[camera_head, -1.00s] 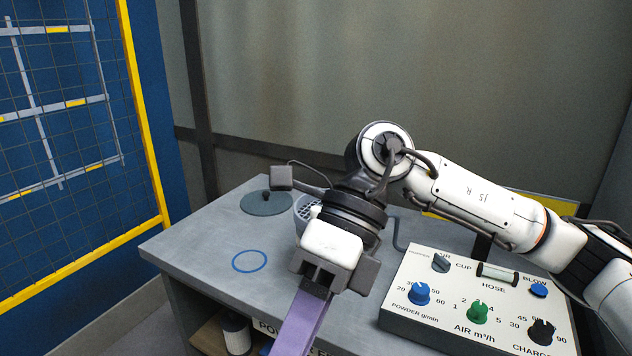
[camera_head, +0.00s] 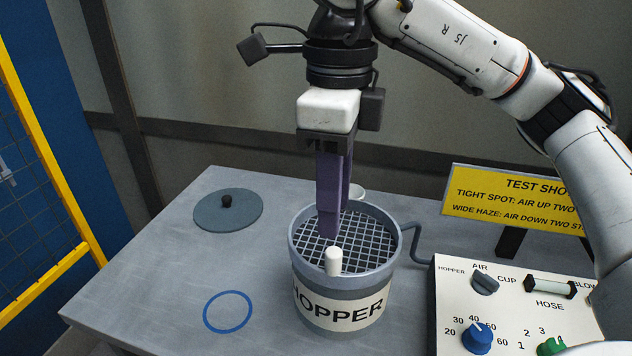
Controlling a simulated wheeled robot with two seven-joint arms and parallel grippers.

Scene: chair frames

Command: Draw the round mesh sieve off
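The round mesh sieve (camera_head: 372,240) sits in the top of the grey hopper pot (camera_head: 342,312), which has a HOPPER label. A white upright peg (camera_head: 333,262) stands at the sieve's near edge. My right gripper (camera_head: 331,232) points down over the sieve, its purple fingertips in front of the mesh just behind the peg. It holds nothing visible. One finger largely covers the other, so the gap between them cannot be judged. The fingers hide part of the mesh and far rim. My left gripper is not in view.
A grey round lid with a black knob (camera_head: 228,210) lies at the back left of the table (camera_head: 150,270). A blue ring (camera_head: 228,312) marks clear tabletop left of the hopper. A control panel (camera_head: 458,300) and yellow sign (camera_head: 515,205) stand at right.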

